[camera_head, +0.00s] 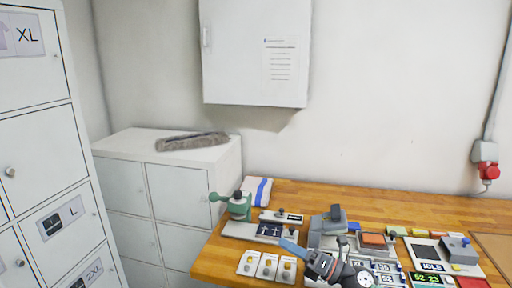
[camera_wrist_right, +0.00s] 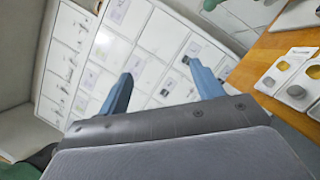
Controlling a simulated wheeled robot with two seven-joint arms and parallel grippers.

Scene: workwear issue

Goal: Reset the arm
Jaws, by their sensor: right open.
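My right gripper (camera_head: 290,247) is low in the head view, over the front part of the wooden bench, its blue fingers pointing left. In the right wrist view its two blue fingers (camera_wrist_right: 157,75) stand wide apart with nothing between them. Behind them are white locker doors (camera_wrist_right: 152,35). The gripper is just right of the sample cards (camera_head: 267,265), and its height above the bench is hard to tell. My left gripper is not in view.
A green hand press (camera_head: 238,208) stands near the left end of the wooden bench (camera_head: 360,197). Several small devices and displays (camera_head: 432,280) crowd the bench to the right. White lockers (camera_head: 38,135) stand at left. A grey brush-like object (camera_head: 192,141) lies on a low cabinet (camera_head: 180,190).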

